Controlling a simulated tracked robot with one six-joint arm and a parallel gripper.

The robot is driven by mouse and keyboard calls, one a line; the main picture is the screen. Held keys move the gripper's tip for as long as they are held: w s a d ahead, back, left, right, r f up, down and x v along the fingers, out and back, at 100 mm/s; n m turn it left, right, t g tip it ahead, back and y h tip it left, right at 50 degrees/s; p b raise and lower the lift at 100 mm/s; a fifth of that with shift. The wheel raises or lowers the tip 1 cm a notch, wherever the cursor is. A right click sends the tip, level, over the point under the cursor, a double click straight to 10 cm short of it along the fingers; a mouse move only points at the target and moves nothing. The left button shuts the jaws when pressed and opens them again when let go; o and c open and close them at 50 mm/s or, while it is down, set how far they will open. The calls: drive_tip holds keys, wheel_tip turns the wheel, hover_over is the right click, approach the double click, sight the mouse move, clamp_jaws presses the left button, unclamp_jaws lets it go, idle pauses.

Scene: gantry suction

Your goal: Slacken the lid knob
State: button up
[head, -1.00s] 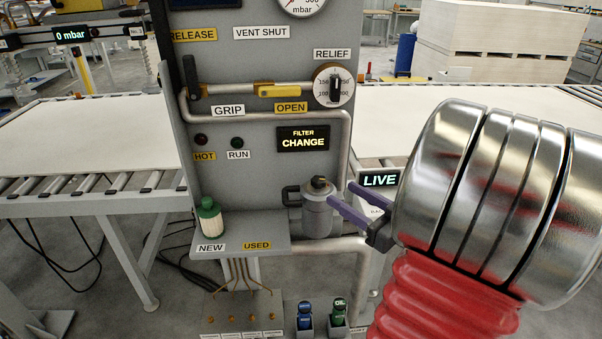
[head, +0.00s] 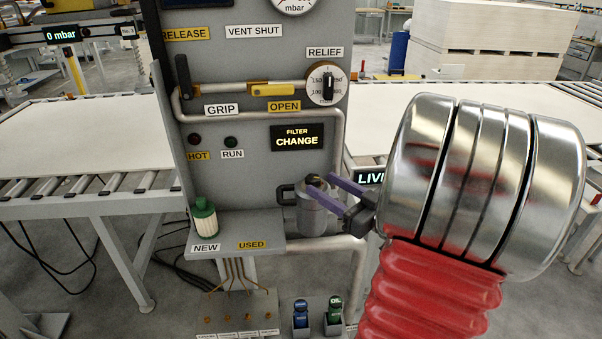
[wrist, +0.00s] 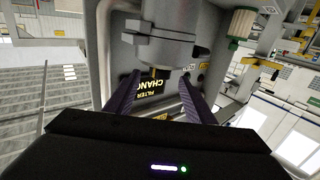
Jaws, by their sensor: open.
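The grey filter housing (head: 313,215) stands beside the shelf on the panel, with the dark lid knob (head: 317,182) on top. My gripper (head: 319,178) is open, its two purple fingers reaching in from the right at the top of the housing. The fingertips appear to be on either side of the knob; contact cannot be told. In the wrist view, which is turned over, the housing (wrist: 158,45) lies beyond the fingertips of my gripper (wrist: 161,76). The knob is small and hard to make out there.
A green-capped filter (head: 204,218) stands on the shelf (head: 265,247) by the NEW label. A pipe (head: 343,135) runs down the panel close to the housing. The lit sign (head: 297,138) reads FILTER CHANGE. Blue and green bottles (head: 334,311) stand below.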

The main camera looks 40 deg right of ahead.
sight(307, 175)
drive_tip(key=shift+w+a, duration=0.15)
drive_tip(key=shift+w, duration=2.15)
drive_tip(key=shift+w+a, duration=0.15)
drive_tip(key=shift+w, duration=2.1)
drive_tip(key=shift+c, duration=0.2)
